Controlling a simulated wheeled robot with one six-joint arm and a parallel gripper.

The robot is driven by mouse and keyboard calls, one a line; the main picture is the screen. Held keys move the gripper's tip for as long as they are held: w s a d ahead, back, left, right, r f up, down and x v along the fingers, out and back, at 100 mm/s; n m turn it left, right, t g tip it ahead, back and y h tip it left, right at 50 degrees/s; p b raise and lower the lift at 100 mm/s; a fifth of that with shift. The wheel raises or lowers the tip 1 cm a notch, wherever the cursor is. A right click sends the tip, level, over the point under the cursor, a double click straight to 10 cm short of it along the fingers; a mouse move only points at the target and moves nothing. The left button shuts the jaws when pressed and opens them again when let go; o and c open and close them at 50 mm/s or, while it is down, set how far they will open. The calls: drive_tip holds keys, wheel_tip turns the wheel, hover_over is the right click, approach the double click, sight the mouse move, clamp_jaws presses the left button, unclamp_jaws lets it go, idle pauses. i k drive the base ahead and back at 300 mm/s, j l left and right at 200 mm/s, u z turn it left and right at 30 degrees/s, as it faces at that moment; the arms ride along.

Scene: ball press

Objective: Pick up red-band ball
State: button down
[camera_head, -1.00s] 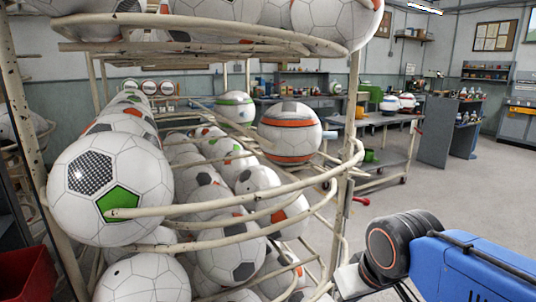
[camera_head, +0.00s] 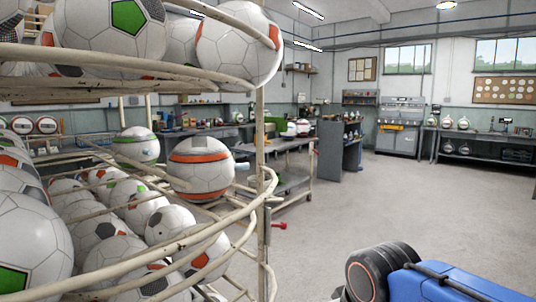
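A white ball with red-orange bands and a grey top patch (camera_head: 200,168) sits on the right part of the rack's middle level, behind the front rails. A ball with green bands (camera_head: 137,146) sits to its left and farther back. Another white ball with red-orange markings (camera_head: 240,46) is on the upper level, at its right end. My gripper is out of view; only a blue and black part of my own arm shows at the lower right, apart from the balls.
The cream metal rack (camera_head: 262,150) has curved rails and holds several white balls. A red handle (camera_head: 279,226) sticks out at its right side. A grey cart (camera_head: 292,180) stands behind. The floor (camera_head: 370,205) to the right is clear.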

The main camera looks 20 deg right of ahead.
sight(303, 125)
drive_tip(key=z, duration=0.85)
drive_tip(key=i+z, duration=0.2)
drive_tip(key=i, duration=6.8)
drive_tip(key=l, duration=0.1)
